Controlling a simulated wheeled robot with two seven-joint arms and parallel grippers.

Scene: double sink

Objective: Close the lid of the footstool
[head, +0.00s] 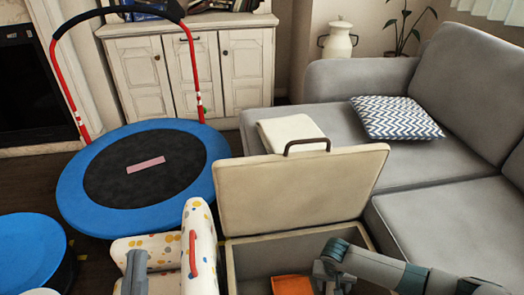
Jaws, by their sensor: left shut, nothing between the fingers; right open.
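The footstool (231,268) is a beige-grey upholstered box at the bottom centre of the head view. Its lid (300,190) stands open, nearly upright, at the back of the box, with a dark brown handle (307,146) on its top edge. My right gripper (325,272) is open over the right part of the box opening, in front of the lid and apart from it. My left gripper (136,262) is shut and empty to the left of the footstool, in front of a spotted chair. The lower part of the box is cut off by the picture edge.
An orange item (292,285) lies inside the box. The spotted child's chair (203,235) with a red handle stands close on the left. A blue trampoline (80,195) is behind it. A grey sofa (440,215) with a folded cream blanket (285,130) borders the right and back.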

